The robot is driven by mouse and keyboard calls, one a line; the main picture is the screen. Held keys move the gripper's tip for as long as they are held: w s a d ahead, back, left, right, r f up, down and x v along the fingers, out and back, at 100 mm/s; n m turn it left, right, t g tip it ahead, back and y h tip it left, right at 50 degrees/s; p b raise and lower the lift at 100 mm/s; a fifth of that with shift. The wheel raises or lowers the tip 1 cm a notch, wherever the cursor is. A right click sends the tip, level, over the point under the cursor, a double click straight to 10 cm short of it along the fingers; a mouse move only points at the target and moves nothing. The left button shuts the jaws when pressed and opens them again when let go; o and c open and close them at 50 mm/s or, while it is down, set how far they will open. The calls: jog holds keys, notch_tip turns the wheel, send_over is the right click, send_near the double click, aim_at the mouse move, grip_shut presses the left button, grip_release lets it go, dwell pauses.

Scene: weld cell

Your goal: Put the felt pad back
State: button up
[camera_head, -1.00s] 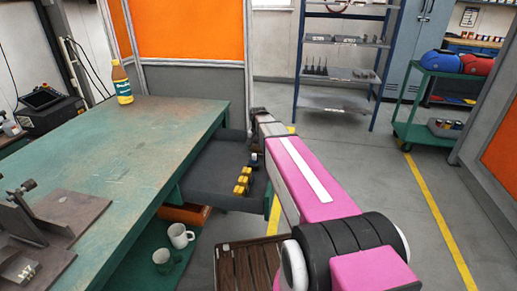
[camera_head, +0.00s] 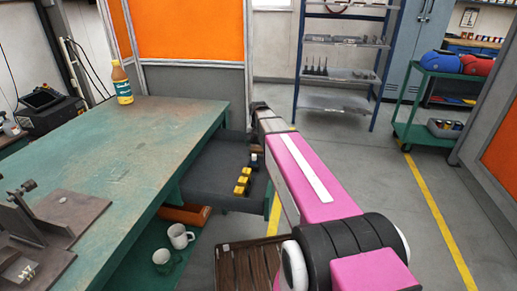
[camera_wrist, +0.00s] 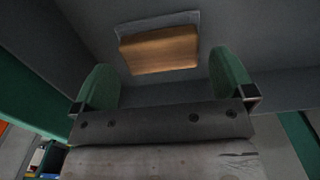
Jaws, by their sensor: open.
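My gripper (camera_wrist: 165,80) is open, its two green fingers apart with nothing between them. In the wrist view a tan-brown block-like piece (camera_wrist: 160,50) with a pale grey border lies on a dark grey surface, just beyond the fingertips; I cannot tell if it is the felt pad. In the head view my gripper (camera_head: 259,110) is beyond the workbench's right end, near the open grey drawer (camera_head: 210,187), and its fingers cannot be made out. No felt pad can be picked out in the head view.
Yellow-and-black pieces (camera_head: 242,183) stand in a row in the drawer. The green workbench (camera_head: 120,160) holds a bottle (camera_head: 122,85) and a metal fixture (camera_head: 40,225). Mugs (camera_head: 180,237) and an orange bin (camera_head: 186,214) sit below. A shelf rack (camera_head: 340,75) and green cart (camera_head: 425,100) stand behind.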

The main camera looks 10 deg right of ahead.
aim_at(259, 148)
notch_tip(259, 148, up, 9)
dwell(0.4)
